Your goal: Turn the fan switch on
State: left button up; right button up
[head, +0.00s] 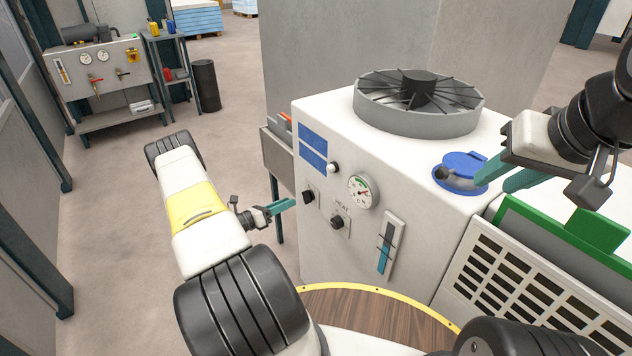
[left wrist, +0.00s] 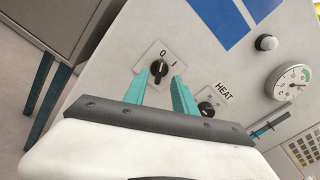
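The fan switch (head: 308,197) is a small black rotary knob on a white plate on the front of the white machine. In the left wrist view the knob (left wrist: 158,70) sits beneath the marks O and I; its exact setting is hard to tell. My left gripper (head: 289,204) points at the panel just left of the knob. Its teal fingers (left wrist: 160,76) are apart, one on each side of the knob in that view; contact cannot be told. My right gripper (head: 492,184) has its teal fingers apart beside the blue lid (head: 464,163) on the machine's top.
A second knob (head: 338,222) marked HEAT, a gauge (head: 362,191), a white button (head: 333,168) and a level tube (head: 390,245) share the panel. The round fan (head: 419,102) stands on top. A grey table (head: 289,158) is behind the left edge. Open floor lies left.

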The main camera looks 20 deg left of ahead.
aim_at(303, 196)
pick_arm(q)
jog(key=x, duration=0.6)
jog(key=shift+w+d, duration=0.25)
grip_shut()
